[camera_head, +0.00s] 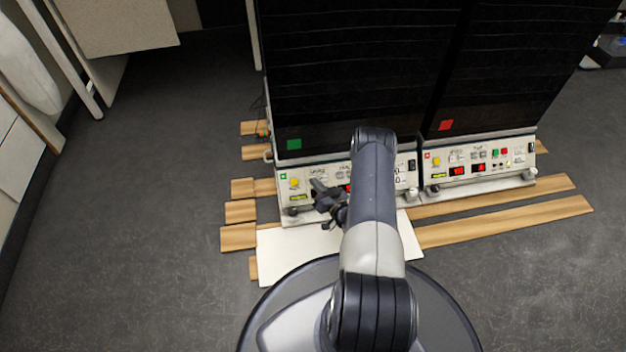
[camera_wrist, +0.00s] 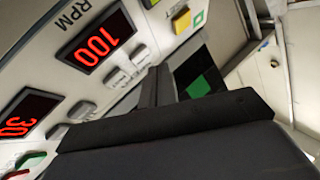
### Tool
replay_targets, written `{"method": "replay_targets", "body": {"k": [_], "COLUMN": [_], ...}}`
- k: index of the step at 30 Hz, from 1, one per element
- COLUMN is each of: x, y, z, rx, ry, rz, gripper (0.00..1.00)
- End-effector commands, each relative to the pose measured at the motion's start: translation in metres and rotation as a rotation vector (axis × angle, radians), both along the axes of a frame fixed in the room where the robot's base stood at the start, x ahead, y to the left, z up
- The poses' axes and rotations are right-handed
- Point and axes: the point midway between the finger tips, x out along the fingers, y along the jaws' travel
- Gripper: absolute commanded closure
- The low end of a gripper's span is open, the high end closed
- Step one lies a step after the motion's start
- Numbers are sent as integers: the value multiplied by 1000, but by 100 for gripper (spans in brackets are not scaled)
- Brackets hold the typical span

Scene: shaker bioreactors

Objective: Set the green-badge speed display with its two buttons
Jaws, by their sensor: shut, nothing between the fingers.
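In the wrist view, the red RPM display (camera_wrist: 95,48) reads 100. Two pale buttons, one (camera_wrist: 118,75) and another (camera_wrist: 140,53), sit beside it. A second red display (camera_wrist: 27,114) reads 30, with its own pale buttons (camera_wrist: 80,110). My gripper (camera_head: 322,190) is shut and empty in front of this panel. Its dark fingers (camera_wrist: 155,105) cover part of the wrist view; contact with a button cannot be told.
A second cabinet with a red square (camera_head: 445,125) and its own panel (camera_head: 480,163) stands to the right. Wooden boards (camera_head: 500,217) and a white sheet (camera_head: 285,258) lie on the floor in front. The floor at left is clear.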

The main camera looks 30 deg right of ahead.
Motion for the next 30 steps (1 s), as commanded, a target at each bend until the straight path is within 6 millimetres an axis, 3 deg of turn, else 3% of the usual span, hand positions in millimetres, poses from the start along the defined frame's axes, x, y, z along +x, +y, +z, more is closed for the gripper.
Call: {"method": "replay_targets", "body": {"k": [30], "x": [7], "y": [-2], "z": [-7], "rx": [0], "ry": [0], "rz": [0], "gripper": [100]}}
